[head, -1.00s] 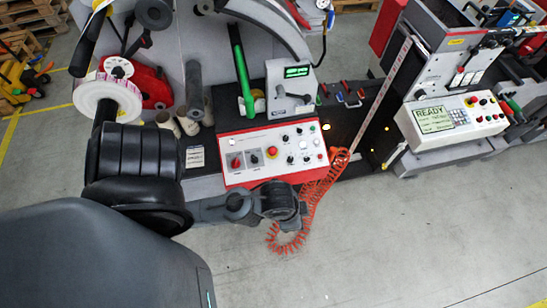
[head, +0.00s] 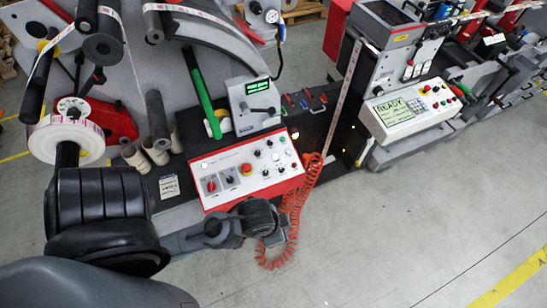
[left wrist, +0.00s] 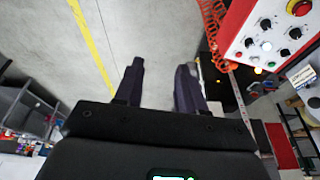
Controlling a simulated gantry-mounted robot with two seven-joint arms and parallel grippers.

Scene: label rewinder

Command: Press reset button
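The control panel (head: 268,188) is a white, red-edged slanted box on the rewinder, with several knobs and buttons. A red button on yellow (head: 246,169) sits near its middle; it also shows in the left wrist view (left wrist: 299,7). I cannot read which button is marked reset. In the left wrist view my left gripper (left wrist: 158,82) has its two dark fingers apart with nothing between them, pointing over the floor; the panel (left wrist: 262,48) lies to the right of them. In the head view my left wrist is just below the panel's front edge, hiding the fingers. My right gripper is not in view.
An orange coiled hose (head: 290,225) hangs right beside my left wrist. A second machine with a READY display (head: 398,108) stands to the right. A green bar (head: 200,92) and grey rollers rise behind the panel. The floor (head: 380,240) in front is clear.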

